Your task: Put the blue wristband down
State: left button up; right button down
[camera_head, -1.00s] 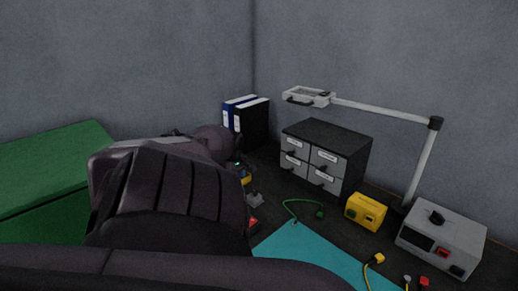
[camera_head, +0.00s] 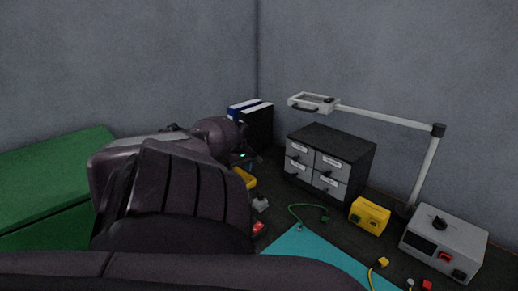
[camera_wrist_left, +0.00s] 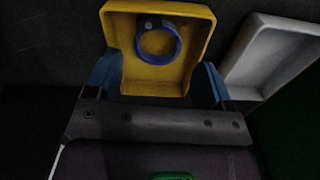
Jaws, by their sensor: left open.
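The blue wristband (camera_wrist_left: 159,44) is a ring lying in a yellow tray (camera_wrist_left: 192,84), just ahead of my left gripper in the left wrist view. My left gripper (camera_wrist_left: 160,62) is open, its two blue fingers spread to either side of the tray's near part. The wristband is beyond the fingertips and not gripped. In the head view part of the yellow tray (camera_head: 245,179) shows beside my left wrist, and the wristband is hidden. My right gripper is not in view.
A pale tray (camera_wrist_left: 262,62) stands right of the yellow tray. Binders (camera_head: 258,125), a drawer cabinet (camera_head: 330,162), a yellow box (camera_head: 369,215), a lamp arm (camera_head: 385,118) and a grey instrument (camera_head: 443,243) stand on the bench. A teal mat (camera_head: 305,250) lies in front.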

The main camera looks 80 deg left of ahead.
pick_arm(q)
notch_tip(320, 180, up, 6)
jog(key=p, duration=0.1)
jog(key=shift+r+p, duration=0.15)
jog(key=shift+p, duration=0.15)
dwell(0.4)
